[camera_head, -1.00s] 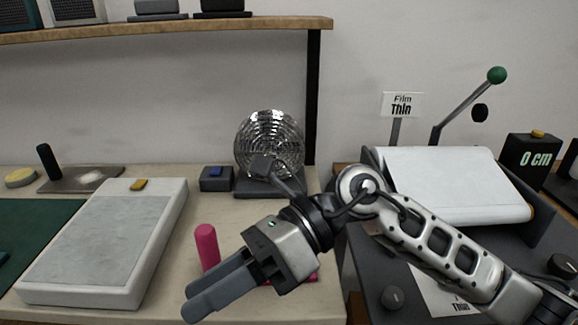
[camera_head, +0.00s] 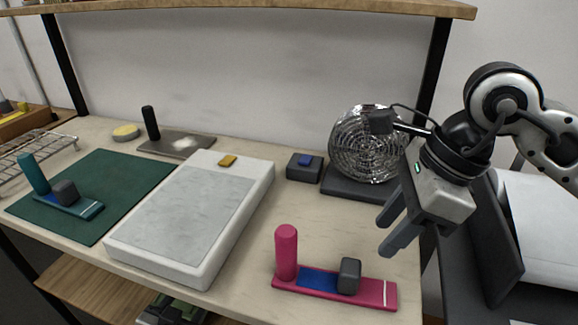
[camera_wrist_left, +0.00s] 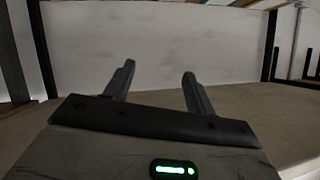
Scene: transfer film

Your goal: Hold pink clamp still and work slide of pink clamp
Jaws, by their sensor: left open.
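The pink clamp (camera_head: 377,292) lies near the front edge of the table in the head view. It has an upright pink post at its left, a blue strip along its base, a dark grey slide block (camera_head: 349,276) right of the strip and a white line near its right end. My right gripper (camera_head: 384,236) is above and to the right of the clamp, apart from it, its fingers apart and empty, pointing down-left. My left gripper (camera_wrist_left: 158,72) shows only in the left wrist view, open and empty, facing the pale wall with no clamp in sight.
A white light box (camera_head: 150,268) stands left of the clamp. A teal clamp (camera_head: 85,209) sits on a green mat (camera_head: 125,172) farther left. A shiny round fan-like disc (camera_head: 352,150) stands behind my right gripper. A shelf edge (camera_head: 250,10) runs overhead.

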